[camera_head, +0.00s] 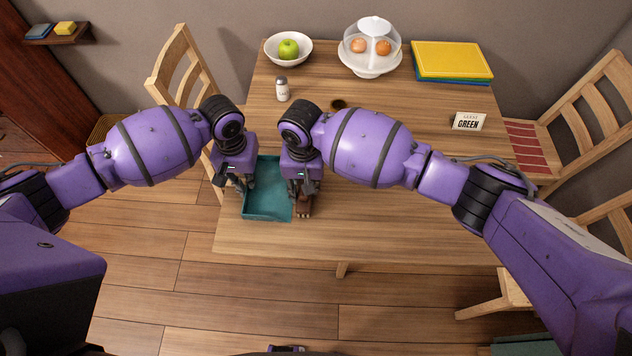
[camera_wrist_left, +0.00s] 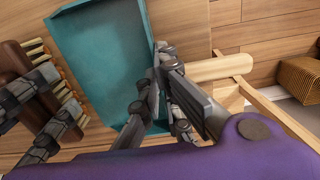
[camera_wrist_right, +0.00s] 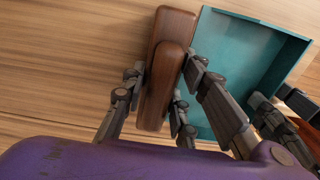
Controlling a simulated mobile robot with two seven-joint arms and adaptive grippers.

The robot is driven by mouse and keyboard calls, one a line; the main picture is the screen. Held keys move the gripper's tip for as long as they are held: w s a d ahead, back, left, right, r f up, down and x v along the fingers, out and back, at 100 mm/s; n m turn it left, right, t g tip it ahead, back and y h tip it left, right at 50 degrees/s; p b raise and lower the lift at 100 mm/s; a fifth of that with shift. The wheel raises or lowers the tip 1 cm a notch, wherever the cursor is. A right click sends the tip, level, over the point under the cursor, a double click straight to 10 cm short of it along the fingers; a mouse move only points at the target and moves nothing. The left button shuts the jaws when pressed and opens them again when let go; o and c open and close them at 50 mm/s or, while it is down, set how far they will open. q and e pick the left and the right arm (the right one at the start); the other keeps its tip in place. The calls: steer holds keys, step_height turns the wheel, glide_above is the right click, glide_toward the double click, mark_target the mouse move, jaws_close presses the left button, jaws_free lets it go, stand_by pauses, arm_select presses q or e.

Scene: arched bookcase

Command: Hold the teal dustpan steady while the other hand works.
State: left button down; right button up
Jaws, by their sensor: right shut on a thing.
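The teal dustpan (camera_head: 268,205) lies on the near left part of the table; it also shows in the left wrist view (camera_wrist_left: 100,45) and right wrist view (camera_wrist_right: 240,60). My left gripper (camera_head: 233,178) is at its left side wall, one finger on each side of the wall in the left wrist view (camera_wrist_left: 152,80). Whether the fingers press on the wall is unclear. My right gripper (camera_head: 303,183) is shut on a brown wooden brush (camera_wrist_right: 163,75) just right of the pan. Pale bristles of the brush show in the left wrist view (camera_wrist_left: 36,50).
The wooden table (camera_head: 400,215) is clear right of the brush. A fruit bowl (camera_head: 270,54), domed stand (camera_head: 368,68) and yellow board (camera_head: 452,58) line the back.

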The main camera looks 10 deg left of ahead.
steer(key=a, duration=0.3)
steer(key=shift+s+a+r, duration=0.1)
steer(key=shift+a, duration=0.05)
arm_select(q)
steer(key=shift+s+d, duration=0.1)
steer(key=shift+d, duration=0.05)
arm_select(e)
steer(key=shift+a+r, duration=0.15)
steer(key=shift+a, duration=0.15)
jaws_close()
steer(key=shift+d+r, duration=0.25)
steer(key=shift+r, duration=0.95)
arm_select(q)
steer(key=shift+a+f, duration=0.1)
steer(key=shift+a, duration=0.1)
steer(key=c, duration=1.9)
jaws_free()
steer(key=shift+o, duration=0.2)
